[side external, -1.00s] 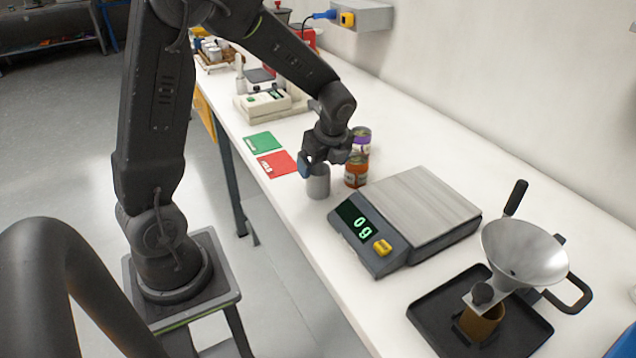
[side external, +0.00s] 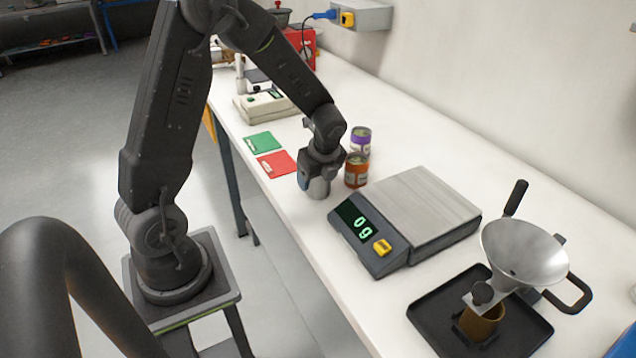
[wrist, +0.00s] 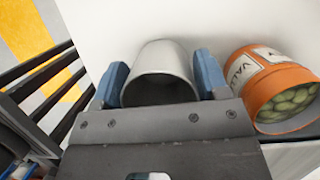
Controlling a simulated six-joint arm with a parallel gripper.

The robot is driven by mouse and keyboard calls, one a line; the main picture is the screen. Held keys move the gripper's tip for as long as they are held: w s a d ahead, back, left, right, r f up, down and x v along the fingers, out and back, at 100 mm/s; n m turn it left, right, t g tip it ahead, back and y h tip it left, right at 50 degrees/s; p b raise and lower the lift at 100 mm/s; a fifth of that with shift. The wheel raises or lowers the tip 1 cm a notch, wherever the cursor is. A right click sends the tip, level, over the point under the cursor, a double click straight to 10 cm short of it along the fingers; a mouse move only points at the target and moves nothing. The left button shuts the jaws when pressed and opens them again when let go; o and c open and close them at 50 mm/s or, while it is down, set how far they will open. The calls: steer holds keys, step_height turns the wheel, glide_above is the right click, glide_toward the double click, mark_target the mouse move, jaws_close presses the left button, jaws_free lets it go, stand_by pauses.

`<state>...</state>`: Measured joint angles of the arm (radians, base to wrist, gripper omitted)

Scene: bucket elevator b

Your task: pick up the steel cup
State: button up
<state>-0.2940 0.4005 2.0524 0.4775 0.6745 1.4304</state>
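The steel cup (side external: 319,190) stands upright on the white bench, left of the orange-labelled can. My gripper (side external: 315,180) is down over it and hides its upper part in the side view. In the wrist view the grey cup (wrist: 160,58) sits between the two blue fingers of my gripper (wrist: 162,80), one on each side, with its dark open mouth toward the palm. The fingers are spread about the cup's width; any gap is very small. No lift of the cup off the bench shows.
The orange can (side external: 356,171) stands close to the right finger, with a purple-labelled can (side external: 360,141) behind. A scale (side external: 420,215) reading 0 g is to the right. Red (side external: 277,163) and green (side external: 263,142) cards lie left. The bench's front edge is near the cup.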

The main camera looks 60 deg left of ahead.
steer(key=c, duration=0.5)
steer(key=shift+r, duration=0.1)
steer(key=shift+c, duration=0.2)
